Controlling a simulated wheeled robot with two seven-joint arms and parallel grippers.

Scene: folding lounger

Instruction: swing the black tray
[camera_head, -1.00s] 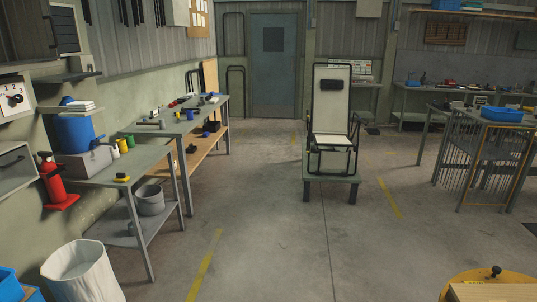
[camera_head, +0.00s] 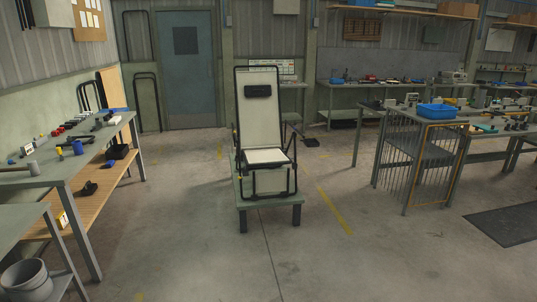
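The folding lounger (camera_head: 271,108) stands upright on a low grey-green platform (camera_head: 242,193) near the middle of the head view. It has a pale back and seat, a black tubular frame and a black headrest pad (camera_head: 258,91). A dark part shows along the lounger's right side, but it is too small to tell whether it is the black tray. Neither of my grippers is in view, and nothing is seen touching the lounger.
Workbenches with tools (camera_head: 62,165) line the left side, with a grey bucket (camera_head: 27,281) at the lower left. A wire-sided bench (camera_head: 420,165) holding a blue bin (camera_head: 437,111) stands at right. The floor (camera_head: 300,260) before the lounger is clear.

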